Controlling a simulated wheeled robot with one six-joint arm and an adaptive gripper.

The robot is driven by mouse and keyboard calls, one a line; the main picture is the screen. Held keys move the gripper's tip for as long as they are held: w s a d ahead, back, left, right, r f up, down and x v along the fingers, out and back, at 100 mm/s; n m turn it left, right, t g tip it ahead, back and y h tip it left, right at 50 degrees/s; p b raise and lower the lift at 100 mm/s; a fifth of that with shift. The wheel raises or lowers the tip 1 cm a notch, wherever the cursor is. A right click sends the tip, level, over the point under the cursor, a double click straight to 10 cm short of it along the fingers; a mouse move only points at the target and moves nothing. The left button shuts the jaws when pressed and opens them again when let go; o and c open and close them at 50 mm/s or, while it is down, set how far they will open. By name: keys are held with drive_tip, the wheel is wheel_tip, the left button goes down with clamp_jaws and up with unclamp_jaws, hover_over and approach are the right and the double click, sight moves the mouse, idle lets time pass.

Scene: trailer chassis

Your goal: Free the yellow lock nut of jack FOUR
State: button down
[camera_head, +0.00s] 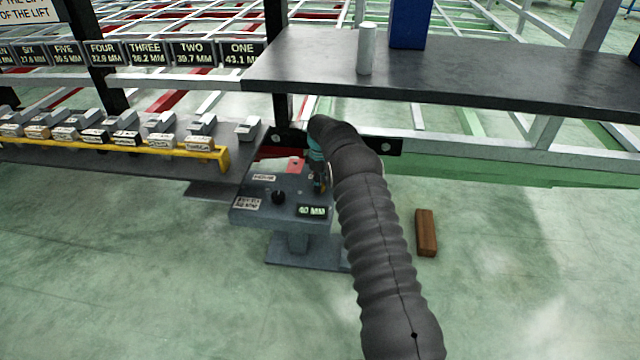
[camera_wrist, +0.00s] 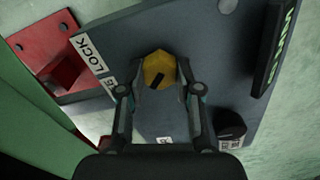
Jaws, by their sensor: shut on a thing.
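The yellow lock nut (camera_wrist: 157,66) sits on the grey face of a jack, beside a label reading LOCK (camera_wrist: 88,54). It has a black mark across it. My gripper (camera_wrist: 160,76) is shut on the nut, one finger at each side. In the head view my gripper (camera_head: 321,184) is over the top of the grey jack (camera_head: 240,215), and my arm partly hides it. The jack has a display (camera_head: 312,211) reading 40 MM and a black knob (camera_head: 278,197). I cannot read the jack's number.
A rack of grey blocks with a yellow rail (camera_head: 222,158) stands at left, below number signs (camera_head: 145,53). A dark shelf (camera_head: 490,80) holds a white cylinder (camera_head: 366,48) and a blue block (camera_head: 410,22). A brown block (camera_head: 426,232) lies on open floor at right.

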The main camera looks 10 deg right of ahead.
drive_tip(key=c, duration=0.8)
unclamp_jaws()
drive_tip(key=shift+a, duration=0.15)
drive_tip(key=shift+r, duration=0.1)
wheel_tip(320, 180, up, 12)
drive_tip(key=shift+f, duration=0.1)
